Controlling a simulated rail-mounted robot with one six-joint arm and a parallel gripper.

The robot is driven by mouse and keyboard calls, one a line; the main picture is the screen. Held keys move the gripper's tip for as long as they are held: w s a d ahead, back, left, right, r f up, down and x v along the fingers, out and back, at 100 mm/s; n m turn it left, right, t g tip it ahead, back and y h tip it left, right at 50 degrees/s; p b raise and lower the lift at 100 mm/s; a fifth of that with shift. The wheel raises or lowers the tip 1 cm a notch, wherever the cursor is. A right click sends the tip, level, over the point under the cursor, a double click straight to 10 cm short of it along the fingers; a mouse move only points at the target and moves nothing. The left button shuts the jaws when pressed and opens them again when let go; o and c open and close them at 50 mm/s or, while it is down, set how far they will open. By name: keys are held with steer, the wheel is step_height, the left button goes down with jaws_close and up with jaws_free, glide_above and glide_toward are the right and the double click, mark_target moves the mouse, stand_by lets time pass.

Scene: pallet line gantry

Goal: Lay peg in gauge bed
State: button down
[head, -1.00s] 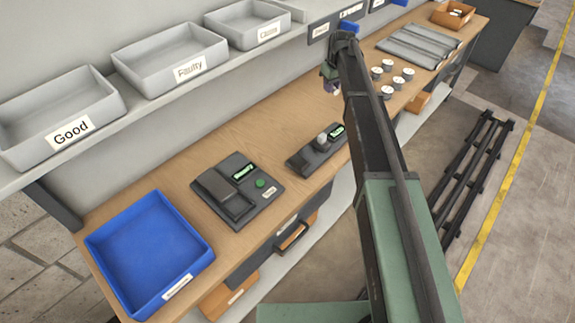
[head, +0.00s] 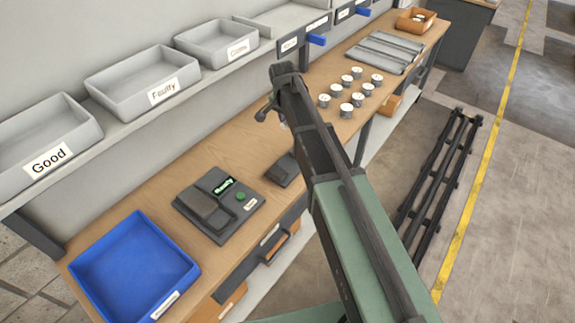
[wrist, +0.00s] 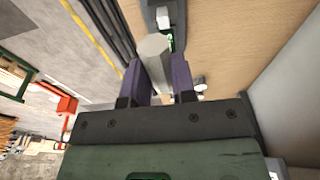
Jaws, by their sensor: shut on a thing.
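My gripper (wrist: 157,72) has purple fingers and is shut on a grey peg (wrist: 153,48), which sticks out past the fingertips in the wrist view. In the head view my arm hides most of the gripper and the peg. A dark device with a lit green display, a raised block and a green button (head: 218,204) lies on the bench; it may be the gauge bed. A second dark device (head: 283,170) beside it is mostly hidden by my arm. A dark device with a green light (wrist: 163,18) shows beyond the peg in the wrist view, apart from it.
A blue bin (head: 187,281) stands at the bench's near left. Grey bins marked Good (head: 70,152), Faulty (head: 185,82) and another (head: 243,50) sit on the shelf above. Several white-topped cylinders (head: 346,110) and grey trays (head: 375,60) stand farther along. Bare wood (head: 225,150) lies behind the devices.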

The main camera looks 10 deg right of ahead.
mark_target(289, 165)
step_height(289, 165, down, 21)
steer(key=b, duration=2)
steer(key=shift+r, duration=0.45)
steer(key=shift+f, duration=0.15)
steer(key=c, duration=0.9)
jaws_free()
steer(key=shift+c, duration=0.2)
step_height(289, 165, up, 12)
steer(key=s+a+r+p, duration=0.1)
steer(key=p, duration=1.1)
steer(key=s+d+f+n+g+y, duration=0.1)
steer(key=s+n, duration=0.9)
steer(key=s, duration=1.5)
